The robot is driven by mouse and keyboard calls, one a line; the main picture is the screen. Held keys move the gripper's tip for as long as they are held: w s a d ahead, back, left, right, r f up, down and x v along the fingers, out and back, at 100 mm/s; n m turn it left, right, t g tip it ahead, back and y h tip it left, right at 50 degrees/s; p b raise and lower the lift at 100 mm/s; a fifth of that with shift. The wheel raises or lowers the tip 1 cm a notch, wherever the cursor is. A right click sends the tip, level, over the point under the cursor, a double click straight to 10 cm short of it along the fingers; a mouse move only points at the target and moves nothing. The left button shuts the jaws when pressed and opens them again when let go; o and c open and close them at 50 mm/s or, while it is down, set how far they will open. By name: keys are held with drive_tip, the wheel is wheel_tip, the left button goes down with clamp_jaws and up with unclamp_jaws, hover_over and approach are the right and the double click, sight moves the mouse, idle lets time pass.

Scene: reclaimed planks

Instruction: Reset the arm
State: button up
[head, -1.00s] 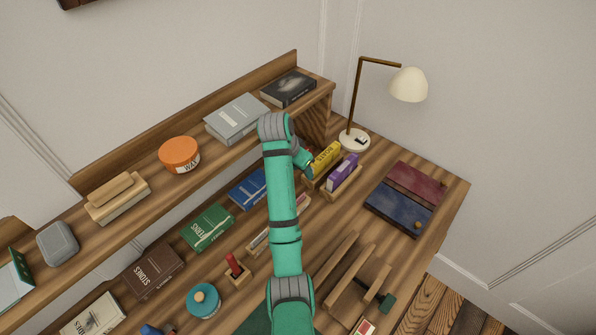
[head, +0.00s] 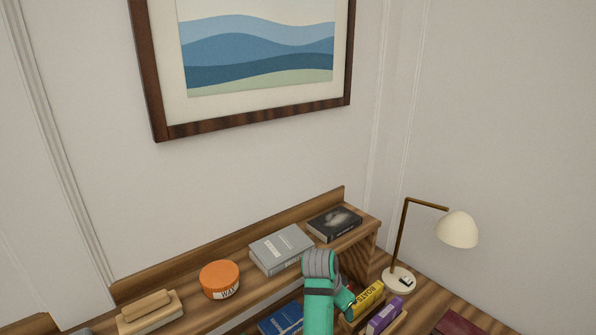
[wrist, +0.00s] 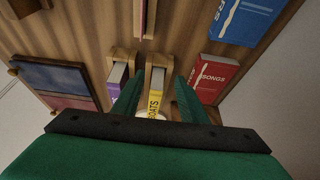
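My arm (head: 319,305) rises from the bottom edge in the head view, bent at a grey joint in front of the shelf. My gripper shows in the wrist view (wrist: 159,76), with its two green fingers apart and nothing held between them. Beyond the fingers, a yellow book marked BOATS (wrist: 156,92) stands in a wooden holder, and a purple book (wrist: 115,91) stands in another holder to its left. In the head view the fingers are hidden or too small to make out.
The shelf bears a grey book (head: 281,250), a dark book (head: 334,222), an orange wax tin (head: 220,279) and a wooden block (head: 150,311). A lamp (head: 457,229) stands at right. A red book (wrist: 216,77) lies right of the fingers in the wrist view.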

sight(365, 295)
drive_tip(key=w+d, duration=0.1)
drive_tip(key=d, duration=0.1)
drive_tip(key=w+d, duration=0.4)
drive_tip(key=d, duration=0.1)
drive_tip(key=shift+w, duration=0.2)
drive_tip(key=f, duration=0.1)
drive_tip(key=w+d+f, duration=0.1)
drive_tip(key=d+f, duration=0.1)
drive_tip(key=shift+w+d+f, duration=0.15)
drive_tip(key=shift+w+f, duration=0.2)
drive_tip(key=shift+w+d+f, duration=0.1)
drive_tip(key=shift+d+f, duration=0.1)
drive_tip(key=shift+f, duration=0.5)
drive_tip(key=shift+r, duration=0.15)
drive_tip(key=shift+a+r, duration=0.1)
